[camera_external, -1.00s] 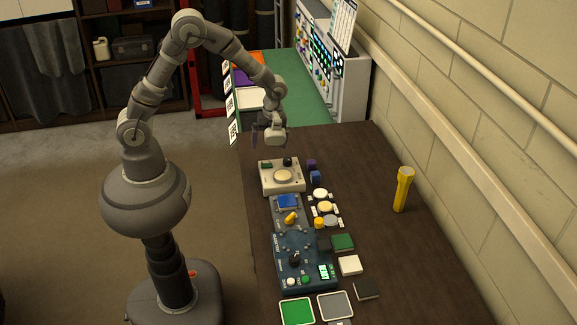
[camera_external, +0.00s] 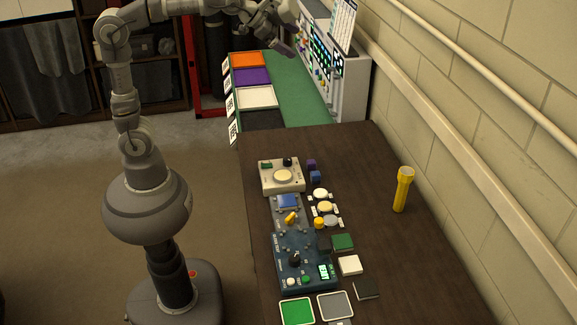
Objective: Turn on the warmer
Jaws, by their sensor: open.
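A beige box (camera_external: 266,187) with a round pale plate on top, a dark knob and a small green part at its back edge sits at the far end of the dark brown table; it looks like the warmer. Whether it is on cannot be told. My gripper (camera_external: 284,43) is raised high at the top of the picture, beyond the box and well clear of it. It is open, and I see nothing held in it. The fingers are small and partly overlapped by the wrist.
A grey unit with a blue block (camera_external: 288,201) and yellow lever (camera_external: 290,218), then a dark blue control box (camera_external: 285,262), stand nearer. Discs, small blocks and square pads lie around them. A yellow flashlight (camera_external: 403,190) stands at right, by the wall. The table's right side is mostly clear.

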